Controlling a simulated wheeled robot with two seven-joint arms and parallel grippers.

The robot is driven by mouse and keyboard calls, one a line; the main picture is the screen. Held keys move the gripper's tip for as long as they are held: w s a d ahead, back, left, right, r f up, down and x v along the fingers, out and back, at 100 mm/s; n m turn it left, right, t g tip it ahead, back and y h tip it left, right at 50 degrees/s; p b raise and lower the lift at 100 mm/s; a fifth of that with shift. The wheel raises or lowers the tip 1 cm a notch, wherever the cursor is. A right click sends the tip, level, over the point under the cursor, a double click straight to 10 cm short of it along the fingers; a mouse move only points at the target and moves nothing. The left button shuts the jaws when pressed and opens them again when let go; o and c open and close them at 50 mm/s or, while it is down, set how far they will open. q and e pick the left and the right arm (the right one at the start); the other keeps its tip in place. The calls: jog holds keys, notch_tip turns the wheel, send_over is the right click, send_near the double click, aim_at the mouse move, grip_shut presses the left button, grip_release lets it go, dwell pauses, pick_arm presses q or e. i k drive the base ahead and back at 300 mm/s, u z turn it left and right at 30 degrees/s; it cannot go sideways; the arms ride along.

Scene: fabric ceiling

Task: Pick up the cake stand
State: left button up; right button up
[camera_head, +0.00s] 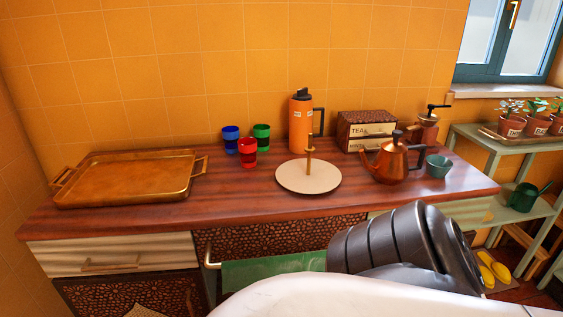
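The cake stand (296,180) is on the wooden counter, near its middle. It has a round, pale flat plate and an upright brass-coloured post rising from its centre. Nothing lies on the plate. A dark, ribbed arm link of mine and a white part of my body fill the lower right of the head view, in front of the counter. Neither of my grippers can be seen, and nothing shows touching the cake stand.
An orange flask (301,124) stands close behind the stand. Blue, red (248,158) and green cups stand left of it. A copper kettle (392,163), a green cup (438,166) and a tea box (366,131) are right. A golden tray (84,202) lies far left.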

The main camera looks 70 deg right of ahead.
aim_at(308, 175)
jog(key=i, duration=1.1)
jog(key=z, duration=2.4)
